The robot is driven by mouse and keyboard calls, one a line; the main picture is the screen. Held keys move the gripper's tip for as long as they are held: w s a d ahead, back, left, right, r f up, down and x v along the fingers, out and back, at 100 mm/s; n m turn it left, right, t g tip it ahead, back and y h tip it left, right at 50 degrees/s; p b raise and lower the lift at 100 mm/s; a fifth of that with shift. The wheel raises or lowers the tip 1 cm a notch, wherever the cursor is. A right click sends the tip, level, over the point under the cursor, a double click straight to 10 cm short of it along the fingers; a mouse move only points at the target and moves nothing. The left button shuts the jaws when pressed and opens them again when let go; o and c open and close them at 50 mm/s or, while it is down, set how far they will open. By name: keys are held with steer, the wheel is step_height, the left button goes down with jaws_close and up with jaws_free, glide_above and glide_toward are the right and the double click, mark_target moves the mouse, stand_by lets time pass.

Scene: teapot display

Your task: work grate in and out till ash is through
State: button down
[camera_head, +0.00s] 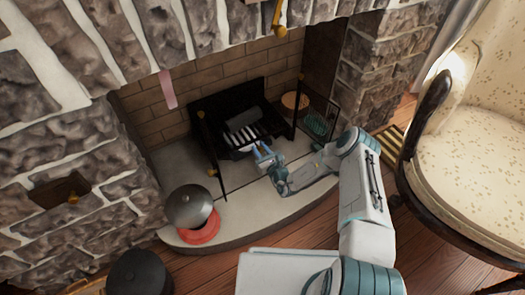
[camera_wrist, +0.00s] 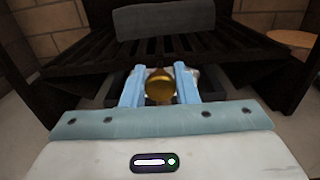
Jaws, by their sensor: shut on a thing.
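The fireplace grate (camera_head: 243,134) is a black barred metal piece inside the brick firebox, with a grey block on it. In the wrist view its dark bars (camera_wrist: 225,48) fill the upper middle, with the grey block (camera_wrist: 165,20) above them. My gripper (camera_head: 264,153) reaches in from the right at the front of the grate. Its two blue fingers (camera_wrist: 159,86) are shut on a round brass knob (camera_wrist: 159,88) just below the bars. What the knob joins to behind the fingers is hidden. Ash cannot be made out clearly.
A grey domed pot (camera_head: 190,205) on a red base stands on the hearth (camera_head: 250,210) at left. Dark upright posts (camera_head: 212,158) flank the grate. A green wire-like item (camera_head: 318,124) stands right. A cream armchair (camera_head: 470,150) bounds the right side.

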steer(key=c, duration=1.2)
jaws_free()
steer(key=shift+w+a, duration=0.1)
steer(key=p+v, duration=0.5)
steer(key=v, duration=0.8)
steer(key=shift+s+d, duration=0.3)
steer(key=shift+r, duration=0.1)
